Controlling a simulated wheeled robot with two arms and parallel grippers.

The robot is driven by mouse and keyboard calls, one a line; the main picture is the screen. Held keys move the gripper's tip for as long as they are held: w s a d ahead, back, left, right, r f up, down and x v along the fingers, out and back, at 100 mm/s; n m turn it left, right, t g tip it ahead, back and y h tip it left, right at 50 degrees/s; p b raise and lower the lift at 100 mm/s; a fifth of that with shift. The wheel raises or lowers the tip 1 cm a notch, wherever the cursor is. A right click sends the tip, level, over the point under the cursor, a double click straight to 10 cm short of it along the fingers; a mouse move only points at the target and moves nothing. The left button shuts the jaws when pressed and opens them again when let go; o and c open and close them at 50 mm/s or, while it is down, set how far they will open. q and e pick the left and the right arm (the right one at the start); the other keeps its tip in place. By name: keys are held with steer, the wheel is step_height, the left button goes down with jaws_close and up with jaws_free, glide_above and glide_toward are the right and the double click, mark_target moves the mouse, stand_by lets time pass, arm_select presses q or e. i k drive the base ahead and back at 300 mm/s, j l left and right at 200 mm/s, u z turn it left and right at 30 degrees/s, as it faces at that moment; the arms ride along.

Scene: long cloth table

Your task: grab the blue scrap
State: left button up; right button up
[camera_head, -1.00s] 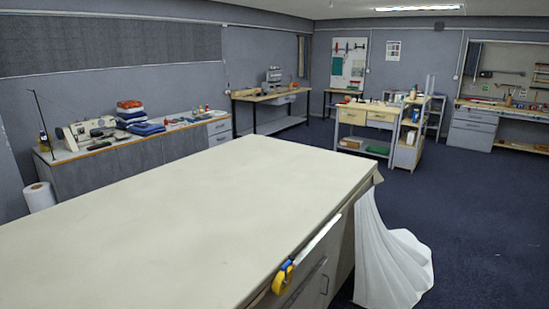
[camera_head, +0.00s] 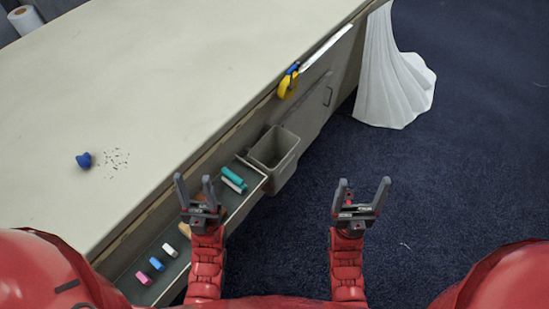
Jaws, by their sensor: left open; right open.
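A small crumpled blue scrap (camera_head: 84,160) lies on the pale cloth table top (camera_head: 160,70), near its left part in the head view. Dark specks lie just right of it. My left gripper (camera_head: 195,187) is open and empty, in front of the table edge over the open drawer, to the right of the scrap and well apart from it. My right gripper (camera_head: 362,190) is open and empty over the dark floor, further right.
An open drawer (camera_head: 158,243) juts from the table front, holding several coloured pieces. A grey bin (camera_head: 276,155) hangs beside it. A yellow and blue tool (camera_head: 288,83) hangs at the table edge. White cloth (camera_head: 395,85) drapes at the far end. Most of the table top is clear.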

mark_target(84, 160)
steer(key=u, duration=1.6)
steer(key=i+j, duration=0.2)
steer(key=j, duration=0.15)
steer(key=i+j+u, duration=0.15)
steer(key=i+j, duration=0.05)
steer(key=j, duration=0.15)
